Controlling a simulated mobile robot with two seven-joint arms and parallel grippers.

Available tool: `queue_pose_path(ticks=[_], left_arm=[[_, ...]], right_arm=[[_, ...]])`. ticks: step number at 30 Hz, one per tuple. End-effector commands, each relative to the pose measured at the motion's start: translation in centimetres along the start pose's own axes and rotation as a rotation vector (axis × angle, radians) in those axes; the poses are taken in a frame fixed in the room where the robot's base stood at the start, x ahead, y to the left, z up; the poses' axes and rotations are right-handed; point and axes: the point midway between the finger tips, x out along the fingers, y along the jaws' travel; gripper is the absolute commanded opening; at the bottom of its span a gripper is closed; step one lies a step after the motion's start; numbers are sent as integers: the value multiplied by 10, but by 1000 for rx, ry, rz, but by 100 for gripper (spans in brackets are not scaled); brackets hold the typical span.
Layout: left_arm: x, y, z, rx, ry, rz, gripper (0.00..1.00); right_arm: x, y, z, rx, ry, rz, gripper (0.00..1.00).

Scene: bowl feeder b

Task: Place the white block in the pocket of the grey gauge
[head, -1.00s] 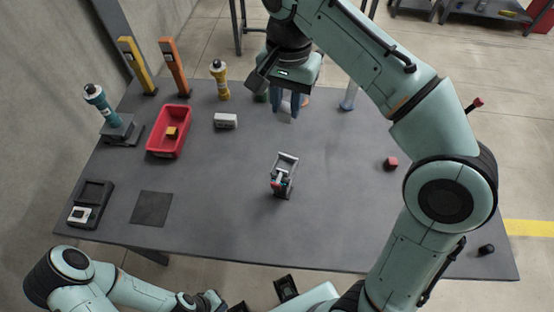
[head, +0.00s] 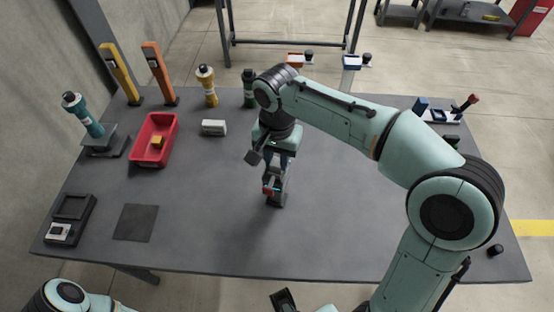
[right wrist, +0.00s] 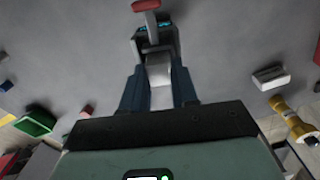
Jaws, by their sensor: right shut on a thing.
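The grey gauge (head: 278,199) stands on the middle of the table, with a red-tipped part (head: 269,190) at its near side. My right gripper (head: 273,172) is low over it, pointing down, and hides most of its pocket. In the right wrist view, the white block (right wrist: 159,74) is between the two blue fingers of my shut right gripper (right wrist: 160,88). The gauge (right wrist: 139,44) lies right beyond the block, with its red part at the top edge. I cannot tell whether the block is inside the pocket.
A red bin (head: 168,126) with a yellow block, a pale box (head: 214,127) and a yellow bottle (head: 207,86) stand at the back left. A dark square mat (head: 136,222) and a black tray (head: 84,207) lie at the front left. The table's front middle is clear.

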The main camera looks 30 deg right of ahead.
Motion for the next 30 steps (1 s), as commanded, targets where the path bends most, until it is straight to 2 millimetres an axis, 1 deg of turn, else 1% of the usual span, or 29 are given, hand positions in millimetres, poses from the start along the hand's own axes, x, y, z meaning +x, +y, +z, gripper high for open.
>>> queue_pose_path(ticks=[2,10,16,17,18,19,26,28,30], left_arm=[[1,0,0,0,0,0,0],[1,0,0,0,-1,0,0],[5,-2,0,-1,-2,-1,0],[5,-2,0,-1,-2,-1,0],[5,-2,0,-1,-2,-1,0],[4,-2,0,-1,-2,-1,0],[4,-2,0,-1,-2,-1,0],[3,-1,0,0,-1,0,0],[0,0,0,0,0,0,0]], right_arm=[[6,0,0,0,-1,1,0],[6,0,0,0,0,0,0],[12,0,0,0,0,0,0],[13,0,0,0,0,1,32],[12,0,0,0,-1,1,45],[13,0,0,0,-1,2,54],[15,1,0,1,-5,8,54],[13,2,0,1,-5,10,54],[7,2,0,1,-5,10,54]])
